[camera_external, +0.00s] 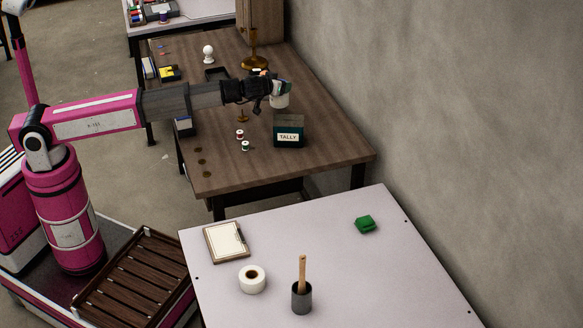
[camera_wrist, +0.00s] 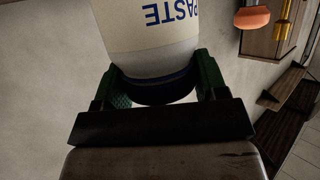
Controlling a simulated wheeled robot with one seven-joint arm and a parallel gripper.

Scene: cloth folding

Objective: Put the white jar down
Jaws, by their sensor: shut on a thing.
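The white jar (camera_external: 280,101) is at my gripper (camera_external: 281,87), over the right side of the brown wooden table (camera_external: 330,153) near the wall. In the wrist view the jar (camera_wrist: 150,38) shows blue "PASTE" lettering, upside down in the picture, and a dark blue band at its end. The green fingers of my gripper (camera_wrist: 156,88) are shut on it, one on each side. I cannot tell whether the jar touches the table or hangs just above it.
A green "TALLY" box (camera_external: 289,132) stands close in front of the jar. Thread spools (camera_external: 240,134), a small brass piece (camera_external: 242,116), a brass stand (camera_external: 255,60) and a dark tray (camera_external: 217,74) are around it. The table's front right corner is bare.

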